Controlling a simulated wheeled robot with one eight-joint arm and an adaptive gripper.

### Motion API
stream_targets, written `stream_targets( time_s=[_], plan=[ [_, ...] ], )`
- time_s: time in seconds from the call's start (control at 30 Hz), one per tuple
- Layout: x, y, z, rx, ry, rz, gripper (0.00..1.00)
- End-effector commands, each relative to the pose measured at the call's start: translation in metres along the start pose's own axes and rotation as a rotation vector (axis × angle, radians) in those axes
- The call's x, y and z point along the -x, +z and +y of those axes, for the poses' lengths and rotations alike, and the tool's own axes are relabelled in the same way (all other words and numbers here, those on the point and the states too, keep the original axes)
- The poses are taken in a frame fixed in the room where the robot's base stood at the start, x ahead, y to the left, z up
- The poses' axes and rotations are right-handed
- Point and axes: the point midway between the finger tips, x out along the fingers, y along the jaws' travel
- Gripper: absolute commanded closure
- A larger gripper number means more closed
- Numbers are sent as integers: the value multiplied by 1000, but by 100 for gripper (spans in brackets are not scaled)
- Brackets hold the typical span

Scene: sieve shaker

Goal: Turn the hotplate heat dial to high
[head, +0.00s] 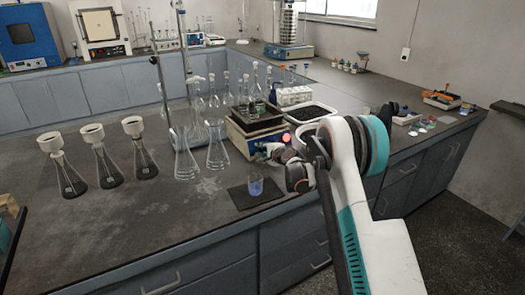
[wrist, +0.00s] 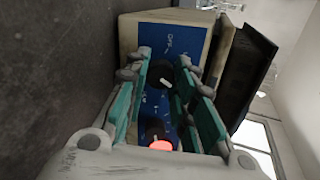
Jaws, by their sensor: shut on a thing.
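The hotplate (head: 238,145) is a cream box with a dark top, standing on the bench left of my arm. Its blue front panel (wrist: 195,42) fills the middle of the wrist view, with white lettering including "OFF". A black dial (wrist: 161,78) with a white mark sits between my fingers. A second black knob (wrist: 154,128) and a lit red lamp (wrist: 160,145) lie nearer the wrist camera. My gripper (wrist: 165,62) is at the panel, its two fingers shut on the black dial. In the head view my gripper (head: 270,151) partly hides the front panel.
Flasks (head: 258,103) stand on the hotplate's top. A small beaker (head: 256,184) on a dark mat (head: 239,197) stands in front, close to my gripper. A tray of dark grains (head: 311,112) is behind. Several flasks with filter funnels (head: 102,160) stand at left.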

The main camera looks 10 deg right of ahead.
Motion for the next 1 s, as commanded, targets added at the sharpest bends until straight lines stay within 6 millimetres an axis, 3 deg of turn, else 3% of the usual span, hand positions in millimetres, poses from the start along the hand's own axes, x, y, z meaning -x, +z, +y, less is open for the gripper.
stream_targets(
  time_s=[0.6,1.0],
  plan=[
    [0,0,1,-529,3,19,100],
    [0,0,2,-687,3,25,100]
  ],
)
